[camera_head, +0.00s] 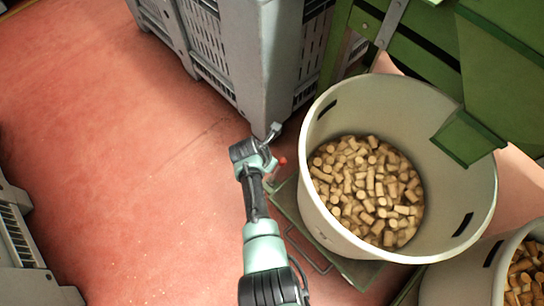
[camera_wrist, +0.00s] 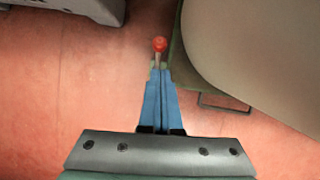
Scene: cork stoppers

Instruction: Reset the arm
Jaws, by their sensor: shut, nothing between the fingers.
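My arm (camera_head: 262,245) reaches up from the bottom of the head view, left of the large pale bin. My gripper (camera_wrist: 159,70) shows in the wrist view with its two blue fingers together, empty. Its fingertips point towards a small red knob (camera_wrist: 159,44) on a short pale stem. I cannot tell whether the fingertips touch the stem. The red knob also shows in the head view (camera_head: 282,160), just right of my wrist. The fingers are not clearly visible in the head view.
A pale bin (camera_head: 462,190) of cork stoppers (camera_head: 370,190) stands on a green platform (camera_head: 288,205). A second bin (camera_head: 465,280) is at bottom right. Grey crates (camera_head: 245,50) stand at the top, green machinery (camera_head: 490,60) at upper right. Open red floor (camera_head: 110,150) lies left.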

